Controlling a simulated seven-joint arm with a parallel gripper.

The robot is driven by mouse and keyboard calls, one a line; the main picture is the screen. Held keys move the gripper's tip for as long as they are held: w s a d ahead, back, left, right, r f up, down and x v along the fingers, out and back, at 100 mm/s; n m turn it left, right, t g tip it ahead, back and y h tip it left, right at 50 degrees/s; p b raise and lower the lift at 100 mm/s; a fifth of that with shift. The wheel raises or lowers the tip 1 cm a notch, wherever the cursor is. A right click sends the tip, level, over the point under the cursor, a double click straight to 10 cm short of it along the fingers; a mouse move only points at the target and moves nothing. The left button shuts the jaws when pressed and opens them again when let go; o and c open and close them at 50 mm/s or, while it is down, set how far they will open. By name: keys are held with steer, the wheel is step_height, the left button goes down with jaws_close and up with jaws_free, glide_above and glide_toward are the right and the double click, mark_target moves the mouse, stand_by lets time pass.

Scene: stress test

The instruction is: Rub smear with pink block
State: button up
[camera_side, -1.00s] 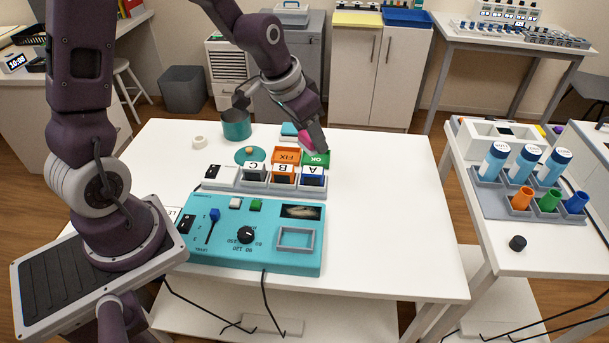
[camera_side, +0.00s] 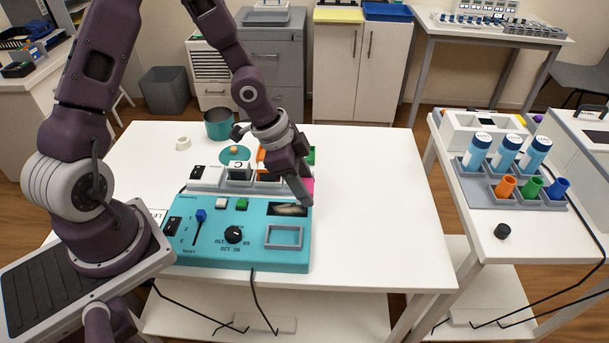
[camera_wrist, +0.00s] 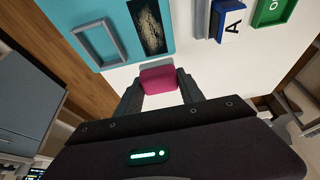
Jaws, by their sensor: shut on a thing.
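My gripper (camera_wrist: 158,92) is shut on the pink block (camera_wrist: 158,78), which sits between its two fingers. In the side view the pink block (camera_side: 308,184) shows only in part behind my gripper (camera_side: 304,192), near the right rear corner of the teal panel (camera_side: 190,247). The smear (camera_side: 288,210) is a pale, speckled streak on a dark window in the panel. In the wrist view the smear (camera_wrist: 149,27) lies just beyond the block, and the block appears apart from it. Whether the block touches any surface is unclear.
A grey square frame (camera_side: 284,237) stands on the panel in front of the smear, beside a black knob (camera_side: 234,234). Behind the panel is a grey rack (camera_side: 206,178) of lettered blocks. The white table (camera_side: 380,210) is clear to the right.

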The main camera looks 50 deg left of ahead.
mark_target(306, 210)
step_height(306, 210, down, 4)
steer(key=shift+f, duration=0.2)
steer(key=shift+s+a, duration=0.25)
steer(key=shift+a, duration=0.05)
steer(key=shift+c, duration=1.3)
steer(key=shift+s+a+f, duration=0.2)
steer(key=shift+s+a, duration=0.55)
steer(key=shift+s, duration=0.05)
steer(key=shift+s+a, duration=1.6)
steer(key=shift+w+d+r, duration=0.1)
steer(key=shift+w+d, duration=1.25)
steer(key=shift+w, duration=0.05)
steer(key=shift+w+d, duration=1.3)
steer(key=shift+d, duration=0.05)
steer(key=shift+a+r, duration=0.1)
steer(key=shift+r, duration=3.9)
